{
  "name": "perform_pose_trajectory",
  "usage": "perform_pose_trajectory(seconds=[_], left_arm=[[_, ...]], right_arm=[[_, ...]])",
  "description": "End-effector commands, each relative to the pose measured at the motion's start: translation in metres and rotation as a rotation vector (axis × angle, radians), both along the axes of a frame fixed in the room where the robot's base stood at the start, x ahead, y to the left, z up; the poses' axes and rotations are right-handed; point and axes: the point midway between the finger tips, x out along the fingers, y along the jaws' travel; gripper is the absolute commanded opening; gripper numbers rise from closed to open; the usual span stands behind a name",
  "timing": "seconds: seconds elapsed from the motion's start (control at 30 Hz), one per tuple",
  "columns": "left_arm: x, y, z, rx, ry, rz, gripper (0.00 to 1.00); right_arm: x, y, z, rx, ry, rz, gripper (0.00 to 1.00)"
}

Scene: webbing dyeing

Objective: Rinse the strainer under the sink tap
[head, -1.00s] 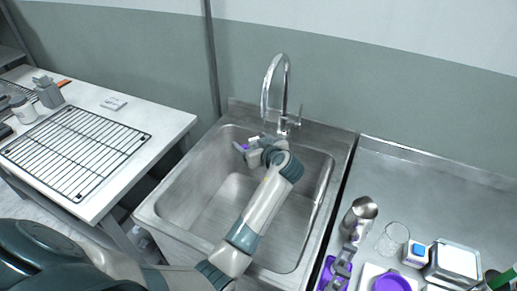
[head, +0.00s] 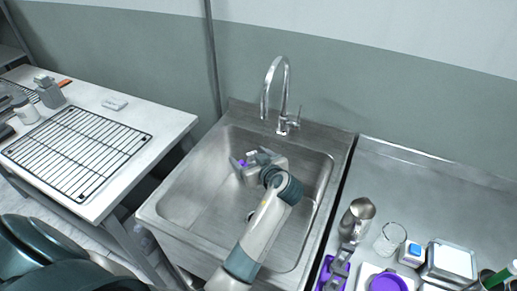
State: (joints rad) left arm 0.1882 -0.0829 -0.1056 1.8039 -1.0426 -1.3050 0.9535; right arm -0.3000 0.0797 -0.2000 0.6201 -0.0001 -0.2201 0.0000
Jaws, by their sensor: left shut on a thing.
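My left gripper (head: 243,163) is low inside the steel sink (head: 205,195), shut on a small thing. Only a purple bit of it shows at the fingers, and I cannot make out a strainer mesh. The fingers point left, toward the back left of the basin. The chrome tap (head: 284,95) stands at the back rim of the sink, with its curved spout above and a little to the right of the gripper. I see no water coming from the spout. My right gripper is not in view.
Right of the sink, a steel counter (head: 430,190) holds a metal pitcher (head: 357,217), a clear glass (head: 391,238), a purple round dish (head: 388,283) and a napkin-like box (head: 452,262). At left, a white table (head: 150,118) carries a black wire rack (head: 78,150).

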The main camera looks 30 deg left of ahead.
Motion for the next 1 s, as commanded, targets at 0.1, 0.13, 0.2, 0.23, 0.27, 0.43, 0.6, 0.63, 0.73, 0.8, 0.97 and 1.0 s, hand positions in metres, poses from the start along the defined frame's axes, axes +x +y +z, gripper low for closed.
perform_pose_trajectory(seconds=[0.1, 0.13, 0.2, 0.23, 0.27, 0.43, 0.6, 0.63, 0.73, 0.8, 0.97, 1.0], left_arm=[[-0.0073, -0.0029, 0.0006, -0.001, 0.001, 0.0, 0.51], [-0.0085, -0.0033, 0.0007, 0.0, 0.0, 0.0, 0.51], [-0.0107, -0.0042, 0.0006, 0.0, 0.0, 0.0, 0.51], [-0.0114, -0.0044, 0.0005, 0.0, 0.0, 0.0, 0.51], [-0.0117, -0.0046, 0.0005, 0.0, 0.0, 0.001, 0.51], [-0.012, -0.0047, 0.0004, 0.0, 0.0, 0.001, 0.51], [-0.0119, -0.0047, 0.0003, 0.0, 0.0, 0.001, 0.51], [-0.012, -0.0046, 0.0004, 0.0, 0.0, 0.001, 0.51], [-0.0119, -0.0046, 0.0004, 0.0, 0.0, 0.001, 0.51], [-0.0118, -0.0046, 0.0004, 0.0, 0.0, 0.001, 0.51], [-0.0119, -0.0045, 0.0004, 0.0, 0.0, 0.001, 0.51], [-0.0119, -0.0045, 0.0004, 0.0, 0.0, 0.001, 0.51]], right_arm=[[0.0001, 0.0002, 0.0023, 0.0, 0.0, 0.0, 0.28], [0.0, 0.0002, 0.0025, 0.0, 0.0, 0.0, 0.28], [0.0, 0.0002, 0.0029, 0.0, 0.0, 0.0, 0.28], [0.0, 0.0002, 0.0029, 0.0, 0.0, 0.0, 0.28], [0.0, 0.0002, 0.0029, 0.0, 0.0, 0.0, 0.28], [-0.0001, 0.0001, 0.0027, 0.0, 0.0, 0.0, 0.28], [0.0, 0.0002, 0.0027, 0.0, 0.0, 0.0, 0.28], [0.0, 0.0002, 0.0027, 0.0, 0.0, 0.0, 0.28], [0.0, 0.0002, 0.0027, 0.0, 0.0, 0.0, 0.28], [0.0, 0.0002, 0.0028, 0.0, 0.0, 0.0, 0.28], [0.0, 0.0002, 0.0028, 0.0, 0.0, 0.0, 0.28], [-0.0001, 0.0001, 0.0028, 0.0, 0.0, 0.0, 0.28]])
